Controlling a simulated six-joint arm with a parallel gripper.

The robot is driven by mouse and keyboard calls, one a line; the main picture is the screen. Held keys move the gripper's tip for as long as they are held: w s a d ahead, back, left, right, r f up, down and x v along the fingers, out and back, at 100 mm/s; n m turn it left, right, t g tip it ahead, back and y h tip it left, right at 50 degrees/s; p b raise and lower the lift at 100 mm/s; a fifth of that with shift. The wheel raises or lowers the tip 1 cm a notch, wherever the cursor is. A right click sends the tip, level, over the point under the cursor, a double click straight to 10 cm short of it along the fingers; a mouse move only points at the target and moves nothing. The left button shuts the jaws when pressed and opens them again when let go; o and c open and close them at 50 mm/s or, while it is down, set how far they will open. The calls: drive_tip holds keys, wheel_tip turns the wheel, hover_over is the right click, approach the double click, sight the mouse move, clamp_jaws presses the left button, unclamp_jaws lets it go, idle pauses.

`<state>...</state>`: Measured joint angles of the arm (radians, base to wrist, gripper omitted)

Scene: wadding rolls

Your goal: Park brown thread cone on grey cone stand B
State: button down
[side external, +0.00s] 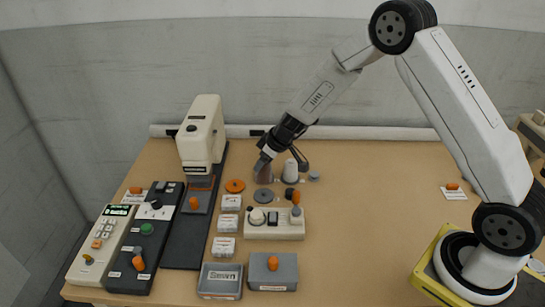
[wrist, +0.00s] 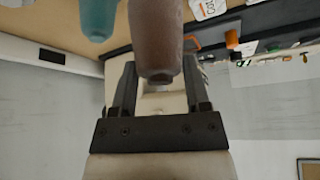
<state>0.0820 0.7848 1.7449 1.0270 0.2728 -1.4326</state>
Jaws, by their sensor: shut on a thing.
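The brown thread cone (wrist: 157,38) is between the fingers of my gripper (wrist: 157,82) in the wrist view, and my gripper is shut on it. In the side view the brown cone (side external: 264,175) is upright below my gripper (side external: 266,160), partly covered by the fingers. I cannot tell whether its base touches anything. A grey round piece (side external: 262,195) lies in front of the cone and a smaller grey one (side external: 314,176) lies to its right. I cannot read a letter B on either, so which is stand B is unclear.
A white cone (side external: 291,171) stands close right of my gripper. A teal cone (wrist: 98,18) shows in the wrist view. A cream control box (side external: 275,224) stands in front.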

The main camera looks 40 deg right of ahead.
sight(263, 172)
drive_tip(key=shift+f, duration=0.1)
drive_tip(key=shift+f, duration=2.2)
drive_tip(key=shift+f, duration=0.95)
idle(0.3)
unclamp_jaws()
idle(0.3)
drive_tip(key=shift+r, duration=0.15)
drive_tip(key=shift+r, duration=3.85)
